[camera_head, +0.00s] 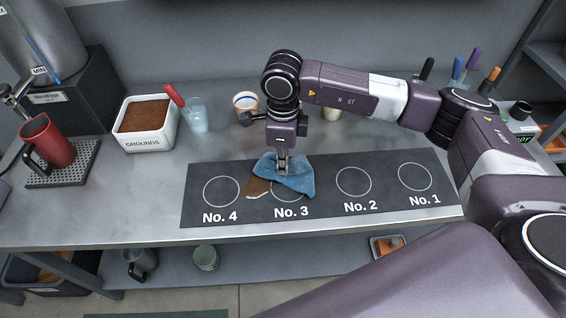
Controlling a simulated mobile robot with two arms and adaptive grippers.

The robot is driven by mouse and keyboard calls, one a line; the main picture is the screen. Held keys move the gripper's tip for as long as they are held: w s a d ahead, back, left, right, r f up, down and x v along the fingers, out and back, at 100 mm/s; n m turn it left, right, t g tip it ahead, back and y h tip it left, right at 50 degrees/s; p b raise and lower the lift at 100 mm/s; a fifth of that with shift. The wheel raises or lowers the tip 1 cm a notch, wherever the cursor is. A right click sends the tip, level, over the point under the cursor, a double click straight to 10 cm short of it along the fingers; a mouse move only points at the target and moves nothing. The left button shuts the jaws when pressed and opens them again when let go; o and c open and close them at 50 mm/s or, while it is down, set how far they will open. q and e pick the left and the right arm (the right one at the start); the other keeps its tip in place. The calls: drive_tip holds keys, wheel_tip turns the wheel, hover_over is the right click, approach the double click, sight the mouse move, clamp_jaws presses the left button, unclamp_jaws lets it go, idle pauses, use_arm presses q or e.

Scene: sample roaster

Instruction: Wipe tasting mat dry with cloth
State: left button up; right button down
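The dark tasting mat (325,205) lies along the front of the metal counter, with white circles marked No. 4, No. 3, No. 2 and No. 1 from left to right. A blue cloth (290,177) lies bunched on the mat over the upper part of the No. 3 circle. A brown patch (257,189) shows at the cloth's left, between No. 4 and No. 3. My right gripper (283,166) points down onto the cloth with its fingertips close together at the fabric, and appears to pinch it. My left gripper is not in view.
A white GROUNDS bin (147,124) stands at the back left, beside a clear cup (196,116) with a red-handled tool. A red mug (48,143) stands on a drip tray at the far left. A small cup (245,103) is behind the mat. The mat's right side is clear.

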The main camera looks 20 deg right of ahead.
drive_tip(key=c, duration=1.2)
unclamp_jaws()
drive_tip(key=shift+o, duration=0.2)
drive_tip(key=shift+f+b, duration=1.3)
drive_tip(key=shift+r, duration=0.15)
drive_tip(key=shift+c, duration=0.7)
drive_tip(key=shift+s, duration=0.2)
clamp_jaws()
